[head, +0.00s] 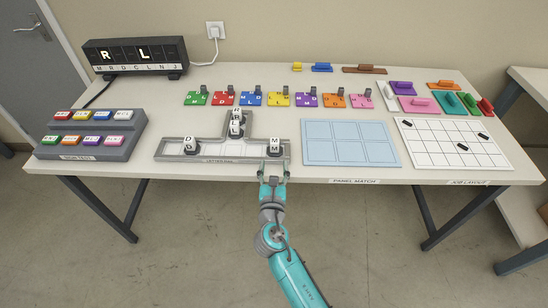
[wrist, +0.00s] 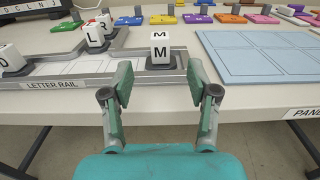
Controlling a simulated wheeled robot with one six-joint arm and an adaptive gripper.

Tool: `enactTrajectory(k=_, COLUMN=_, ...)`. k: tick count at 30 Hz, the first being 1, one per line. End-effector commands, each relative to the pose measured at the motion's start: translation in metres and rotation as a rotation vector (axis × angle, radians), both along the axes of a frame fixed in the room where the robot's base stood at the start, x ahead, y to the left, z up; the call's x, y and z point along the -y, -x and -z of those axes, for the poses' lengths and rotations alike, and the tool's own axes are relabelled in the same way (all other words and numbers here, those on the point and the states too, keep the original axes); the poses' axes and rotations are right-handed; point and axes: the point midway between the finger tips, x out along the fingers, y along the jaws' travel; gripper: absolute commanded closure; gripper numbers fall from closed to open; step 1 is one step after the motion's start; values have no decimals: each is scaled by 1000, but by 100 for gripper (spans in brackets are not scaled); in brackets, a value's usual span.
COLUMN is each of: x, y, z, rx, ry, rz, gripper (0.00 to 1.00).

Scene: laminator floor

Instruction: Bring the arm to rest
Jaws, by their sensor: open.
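My gripper (head: 273,172) is open and empty just in front of the table's front edge, by the right end of the grey letter rail (head: 205,157). In the wrist view its two fingers (wrist: 161,85) stand apart on either side of a white cube lettered M (wrist: 161,50), which sits on the rail beyond the fingertips. The M cube (head: 275,145) also shows in the head view. A D cube (head: 189,145) stands near the rail's left end. An L cube (head: 235,128) and an R cube (head: 237,115) stand in the rail's rear branch. My arm reaches up from the bottom.
A blue panel (head: 351,143) and a white grid board (head: 450,144) lie to the right. Coloured letter plates (head: 279,99) line the back. Floor in front is clear.

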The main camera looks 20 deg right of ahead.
Motion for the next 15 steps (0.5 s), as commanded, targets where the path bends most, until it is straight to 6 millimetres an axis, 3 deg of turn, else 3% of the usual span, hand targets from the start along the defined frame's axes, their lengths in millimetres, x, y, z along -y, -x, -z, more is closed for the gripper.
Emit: enactTrajectory(k=15, x=-2, y=7, z=0, rx=1, ry=0, rz=0, gripper=41)
